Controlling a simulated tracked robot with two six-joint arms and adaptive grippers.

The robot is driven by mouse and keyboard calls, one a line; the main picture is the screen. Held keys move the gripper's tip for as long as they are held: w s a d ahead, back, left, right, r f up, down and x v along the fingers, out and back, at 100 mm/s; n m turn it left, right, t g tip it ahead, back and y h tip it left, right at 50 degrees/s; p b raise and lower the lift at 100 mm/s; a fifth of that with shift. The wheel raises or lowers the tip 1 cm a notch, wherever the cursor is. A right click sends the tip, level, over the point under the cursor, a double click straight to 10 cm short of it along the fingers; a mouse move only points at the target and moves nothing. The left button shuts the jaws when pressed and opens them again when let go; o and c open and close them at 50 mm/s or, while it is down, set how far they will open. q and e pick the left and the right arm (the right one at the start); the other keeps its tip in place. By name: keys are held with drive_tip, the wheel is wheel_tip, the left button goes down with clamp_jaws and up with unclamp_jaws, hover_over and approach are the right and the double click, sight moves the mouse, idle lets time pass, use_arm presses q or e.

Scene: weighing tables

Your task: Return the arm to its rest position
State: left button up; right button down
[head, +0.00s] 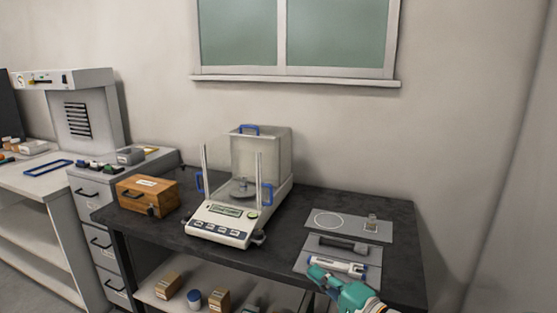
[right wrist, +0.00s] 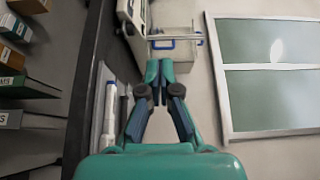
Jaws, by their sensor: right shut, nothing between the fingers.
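My right gripper (head: 318,276) is teal with dark fingers and shows at the lower right of the head view, over the front edge of the dark table (head: 272,256). In the right wrist view its fingertips (right wrist: 159,70) meet, shut and empty. In the head view it overlaps the near edge of the front grey mat (head: 369,282); I cannot tell its height above it. A white pen-like tool (head: 340,266) and a dark bar-shaped tool (head: 344,244) lie on that mat, apart from the fingers as far as I can see. My left gripper is not in view.
A balance (head: 218,222) with a clear shield and blue handles stands mid-table. A wooden box (head: 147,196) is left of it. Boxes (head: 168,285) sit on the lower shelf.

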drive_tip(key=s+d+f+m+g+h+p, duration=0.1)
drive_tip(key=s+f+g+h+p, duration=0.15)
drive_tip(key=f, duration=0.85)
drive_tip(key=s+d+f+m+g+h+p, duration=0.15)
drive_tip(key=s+f, duration=0.25)
drive_tip(key=f, duration=0.7)
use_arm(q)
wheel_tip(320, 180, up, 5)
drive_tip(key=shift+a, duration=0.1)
use_arm(e)
drive_tip(key=s+f+n+g+h, duration=0.1)
drive_tip(key=s+f+n+g, duration=0.2)
drive_tip(key=s, duration=0.4)
drive_tip(key=s+f+n+g+h, duration=0.1)
drive_tip(key=s+f+n+g, duration=0.2)
drive_tip(key=s, duration=0.4)
drive_tip(key=s+d+f+n+g+h, duration=0.1)
drive_tip(key=s+f+n+g, duration=0.2)
drive_tip(key=s+f+n, duration=0.2)
drive_tip(key=s+f, duration=0.2)
drive_tip(key=s, duration=0.1)
drive_tip(key=shift+g, duration=0.3)
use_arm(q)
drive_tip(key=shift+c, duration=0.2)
use_arm(e)
drive_tip(key=shift+s, duration=0.1)
